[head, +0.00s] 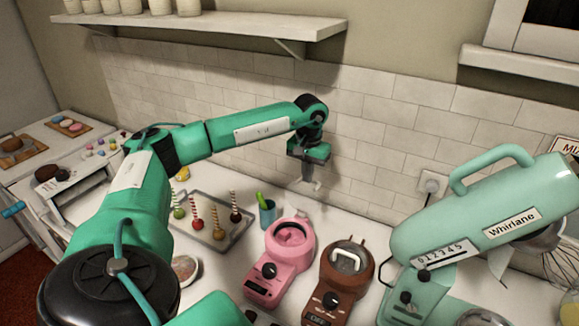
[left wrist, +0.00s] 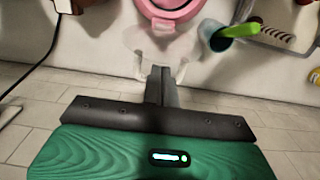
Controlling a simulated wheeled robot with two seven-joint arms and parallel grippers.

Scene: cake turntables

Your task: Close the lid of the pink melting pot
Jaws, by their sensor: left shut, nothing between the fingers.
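The pink melting pot (head: 269,272) stands on the white counter with its round bowl uncovered. Its rim and pink hinge (left wrist: 163,27) show at the top of the left wrist view. A pale, see-through lid (left wrist: 135,38) with a white handle (left wrist: 139,72) appears raised at the hinge side; it is hard to make out in the head view. My left gripper (head: 311,186) is shut and empty, behind the pot on the wall side. In the left wrist view its fingers (left wrist: 161,75) overlap the handle area; I cannot tell whether they touch it. My right gripper is out of view.
A brown melting pot (head: 332,294) with its lid down stands right of the pink one. A mint stand mixer (head: 470,215) is farther right. A blue cup (head: 267,214) and a tray (head: 240,231) of cake pops are left. The tiled wall is close behind.

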